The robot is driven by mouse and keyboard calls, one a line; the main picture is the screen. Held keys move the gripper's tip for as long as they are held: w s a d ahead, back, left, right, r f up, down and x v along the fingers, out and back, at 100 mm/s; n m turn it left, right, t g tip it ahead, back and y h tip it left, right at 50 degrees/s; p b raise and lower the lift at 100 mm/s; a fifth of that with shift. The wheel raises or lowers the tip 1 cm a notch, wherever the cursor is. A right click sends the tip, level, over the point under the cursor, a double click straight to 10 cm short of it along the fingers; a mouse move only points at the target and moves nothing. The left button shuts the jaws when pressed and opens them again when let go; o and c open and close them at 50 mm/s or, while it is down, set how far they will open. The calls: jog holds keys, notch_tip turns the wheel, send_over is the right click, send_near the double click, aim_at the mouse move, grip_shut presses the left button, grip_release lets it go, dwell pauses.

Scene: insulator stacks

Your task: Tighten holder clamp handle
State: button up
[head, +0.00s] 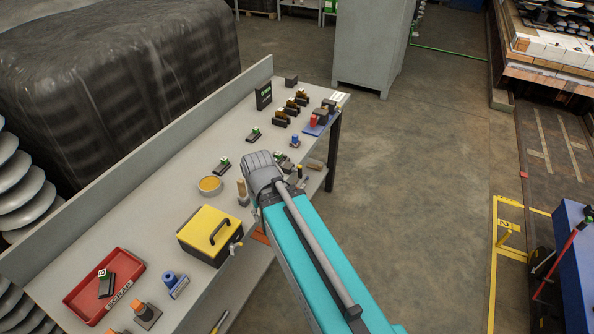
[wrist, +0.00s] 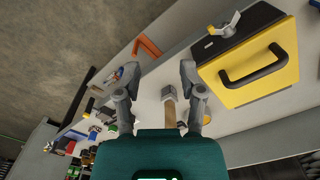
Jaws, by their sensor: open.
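My gripper (wrist: 160,76) shows in the wrist view with its two grey fingers apart and nothing between their tips. In the head view my arm hides the fingers. A wooden post with a grey block (wrist: 168,91) stands on the bench beyond the fingers; it also shows left of my arm in the head view (head: 242,190). A blue-based fixture with a red part (head: 318,122) sits at the bench's far right end, apart from my gripper. I cannot tell for sure which part is the holder clamp handle.
The grey bench (head: 160,222) carries a yellow box with a black handle (head: 206,233), a red scrap tray (head: 90,300), a round dish (head: 209,186) and several small dark parts. An orange handle (wrist: 147,46) shows near the bench edge.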

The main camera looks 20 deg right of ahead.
jog(key=shift+f, duration=0.1)
jog(key=n+t+y+b, duration=1)
jog(key=t+b, duration=0.4)
jog(key=b, duration=2)
send_near(300, 171)
jog(key=s+d, duration=0.1)
jog(key=s+d+f+m+y, duration=0.1)
jog(key=d, duration=0.1)
jog(key=shift+s+f, duration=0.1)
jog(key=shift+s, duration=0.05)
jog(key=shift+a, duration=0.1)
jog(key=shift+x, duration=6.85)
